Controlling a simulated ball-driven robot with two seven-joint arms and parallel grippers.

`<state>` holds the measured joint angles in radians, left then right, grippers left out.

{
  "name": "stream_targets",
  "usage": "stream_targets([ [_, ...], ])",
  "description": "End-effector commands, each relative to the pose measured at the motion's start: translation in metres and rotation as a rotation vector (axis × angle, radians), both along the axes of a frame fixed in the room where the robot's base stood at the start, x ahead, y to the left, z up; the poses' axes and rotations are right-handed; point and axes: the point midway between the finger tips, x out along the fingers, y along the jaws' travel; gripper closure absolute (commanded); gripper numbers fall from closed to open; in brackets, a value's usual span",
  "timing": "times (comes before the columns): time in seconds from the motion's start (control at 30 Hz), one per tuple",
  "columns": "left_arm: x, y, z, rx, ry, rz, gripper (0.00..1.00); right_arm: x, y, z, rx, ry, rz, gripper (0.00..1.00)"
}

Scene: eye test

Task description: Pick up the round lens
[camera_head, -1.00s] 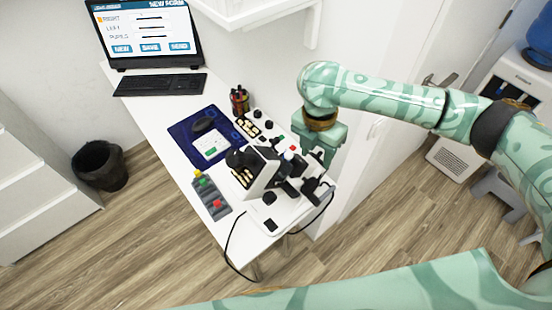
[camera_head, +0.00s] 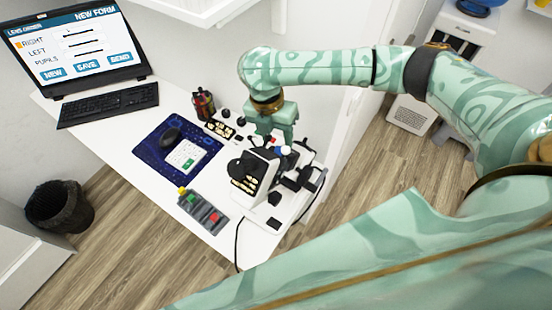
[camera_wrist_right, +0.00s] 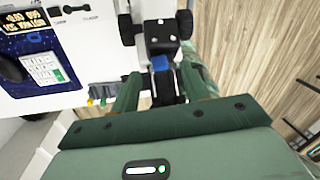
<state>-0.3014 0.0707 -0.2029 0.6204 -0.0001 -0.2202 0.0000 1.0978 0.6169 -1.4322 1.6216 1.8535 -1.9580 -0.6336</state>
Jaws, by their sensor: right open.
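I cannot make out a round lens for certain in either view. A black and white eye-test device (camera_head: 262,170) stands at the near right end of the white desk, with small pale pieces in its dark front. A black rack with pale pieces (camera_head: 219,129) lies behind it. My right gripper (camera_head: 276,141) points down just behind the device and hides part of the desk. In the right wrist view, its two green fingers (camera_wrist_right: 162,74) are apart, with a blue part (camera_wrist_right: 161,63) of the device showing between them. My left gripper is out of view.
On the desk (camera_head: 120,135) are a screen (camera_head: 78,47), a keyboard (camera_head: 108,104), a pen cup (camera_head: 203,103), a dark blue mat (camera_head: 152,153) with a mouse, and a grey button box (camera_head: 203,211). A black bin (camera_head: 60,207) stands on the floor. A shelf overhangs the back.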

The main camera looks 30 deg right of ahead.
Motion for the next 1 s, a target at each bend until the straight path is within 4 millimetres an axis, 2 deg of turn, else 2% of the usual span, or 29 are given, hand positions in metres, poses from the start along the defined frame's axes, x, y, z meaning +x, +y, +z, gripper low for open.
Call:
stream_targets([
  [0.03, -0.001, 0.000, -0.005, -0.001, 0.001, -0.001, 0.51, -0.002, -0.001, -0.011, 0.000, 0.003, 0.000, 0.55],
  [0.13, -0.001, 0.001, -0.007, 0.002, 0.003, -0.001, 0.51, -0.003, -0.002, -0.021, 0.001, 0.001, -0.001, 0.55],
  [0.37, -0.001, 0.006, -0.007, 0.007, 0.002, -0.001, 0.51, -0.003, -0.002, -0.022, 0.000, -0.001, 0.000, 0.55],
  [0.4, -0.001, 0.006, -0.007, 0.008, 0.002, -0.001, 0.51, -0.003, -0.002, -0.022, 0.000, -0.001, 0.000, 0.57],
  [0.5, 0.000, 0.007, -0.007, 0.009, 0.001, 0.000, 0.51, -0.003, -0.002, -0.022, 0.000, -0.001, 0.000, 0.85],
  [0.57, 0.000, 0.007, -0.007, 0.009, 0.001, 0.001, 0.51, -0.003, -0.002, -0.022, 0.000, -0.001, 0.000, 1.00],
  [0.87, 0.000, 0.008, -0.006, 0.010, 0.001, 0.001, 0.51, -0.003, -0.002, -0.021, 0.000, -0.001, 0.000, 1.00],
  [1.0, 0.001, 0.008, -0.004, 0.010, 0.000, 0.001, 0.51, -0.002, -0.002, -0.014, 0.000, -0.004, 0.000, 1.00],
])
